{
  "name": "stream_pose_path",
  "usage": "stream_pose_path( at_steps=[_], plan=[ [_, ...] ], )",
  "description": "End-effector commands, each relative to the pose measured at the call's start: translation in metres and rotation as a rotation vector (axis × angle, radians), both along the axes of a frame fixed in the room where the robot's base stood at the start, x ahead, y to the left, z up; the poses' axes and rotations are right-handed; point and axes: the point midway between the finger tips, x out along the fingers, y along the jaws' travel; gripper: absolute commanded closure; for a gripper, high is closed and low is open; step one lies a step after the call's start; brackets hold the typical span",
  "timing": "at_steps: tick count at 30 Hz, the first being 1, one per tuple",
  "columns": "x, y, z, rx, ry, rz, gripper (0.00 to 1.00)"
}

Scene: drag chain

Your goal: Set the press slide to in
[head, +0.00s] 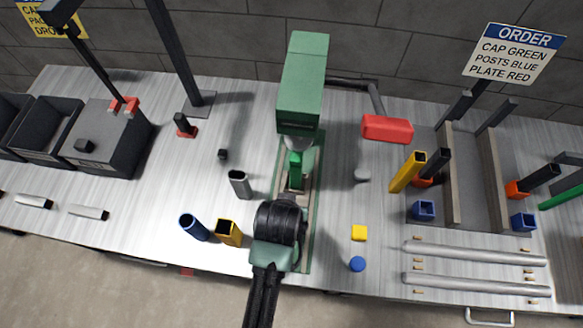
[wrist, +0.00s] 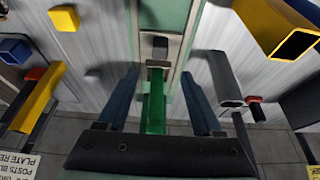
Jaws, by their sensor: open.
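The green press (head: 303,85) stands at the middle of the bench, its head over a narrow track that runs toward the front edge. The press slide (head: 297,184) shows in part as a grey carriage in this track, with a green upright post (head: 295,164) on it below the press head. In the wrist view the green post (wrist: 154,105) and a dark block (wrist: 160,47) on the track appear. My gripper (wrist: 158,75) is open, its fingers either side of the post in the picture. I cannot tell if they touch anything. In the head view my wrist hides the fingers and the track's front.
A grey tube (head: 239,184), a yellow tube (head: 228,233) and a blue tube (head: 193,228) stand left of the track.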

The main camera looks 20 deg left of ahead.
Motion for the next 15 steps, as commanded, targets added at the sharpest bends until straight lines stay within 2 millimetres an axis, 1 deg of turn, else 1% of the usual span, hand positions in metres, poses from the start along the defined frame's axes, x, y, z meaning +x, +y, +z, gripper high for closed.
stream_pose_path(
  at_steps=[3, 15],
  plan=[
    [0.007, 0.002, -0.018, -0.001, 0.004, 0.0, 0.32],
    [0.03, 0.009, -0.076, -0.001, 0.003, 0.001, 0.32]
  ],
)
